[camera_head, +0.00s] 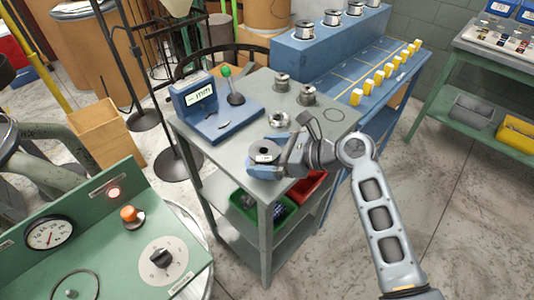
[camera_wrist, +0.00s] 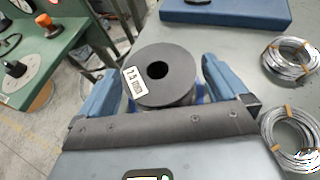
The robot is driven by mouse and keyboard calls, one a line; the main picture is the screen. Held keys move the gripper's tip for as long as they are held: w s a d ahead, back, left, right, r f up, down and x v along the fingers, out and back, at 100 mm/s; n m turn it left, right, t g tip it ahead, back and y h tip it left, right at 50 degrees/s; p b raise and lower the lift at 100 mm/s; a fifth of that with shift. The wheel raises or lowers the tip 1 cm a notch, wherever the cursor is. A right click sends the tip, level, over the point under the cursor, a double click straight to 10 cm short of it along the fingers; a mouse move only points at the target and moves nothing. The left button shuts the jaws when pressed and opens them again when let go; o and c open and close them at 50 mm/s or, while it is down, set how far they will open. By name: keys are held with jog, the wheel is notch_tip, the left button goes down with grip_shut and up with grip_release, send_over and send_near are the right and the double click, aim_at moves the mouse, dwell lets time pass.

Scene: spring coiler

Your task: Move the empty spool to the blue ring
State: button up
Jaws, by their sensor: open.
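The empty spool (camera_wrist: 178,70) is dark grey with a labelled top flange and a centre hole. It stands upright near the front corner of the grey cart top, and its dark top also shows in the head view (camera_head: 264,150). My gripper (camera_wrist: 158,78) is open, with one blue finger on each side of the spool; in the wrist view a gap shows beside each finger. A bit of bright blue, seemingly the blue ring (camera_wrist: 202,92), shows at the spool's lower right edge. The rest of it is hidden by the spool and gripper, so exact centring cannot be told.
Wire coils with orange ties (camera_wrist: 290,57) lie to the right in the wrist view. A blue gauge stand with a display (camera_head: 200,97) occupies the cart's left side. Two metallic spools (camera_head: 282,80) stand at the back. An outlined circle (camera_head: 333,115) at the right is bare.

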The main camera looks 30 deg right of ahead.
jog(key=v, duration=1.2)
jog(key=s+a+f+n+h, duration=0.3)
jog(key=s+f+n+h, duration=0.55)
jog(key=s, duration=0.65)
jog(key=s+a+r+n+t, duration=0.2)
jog(key=s+r+n, duration=0.4)
jog(key=s+n, duration=0.2)
jog(key=s+a+r+n+t, duration=0.2)
jog(key=s+r+n, duration=0.4)
jog(key=s+n, duration=0.3)
jog(key=shift+a+n+t, duration=0.25)
jog(key=shift+n+t, duration=0.05)
jog(key=shift+n, duration=0.85)
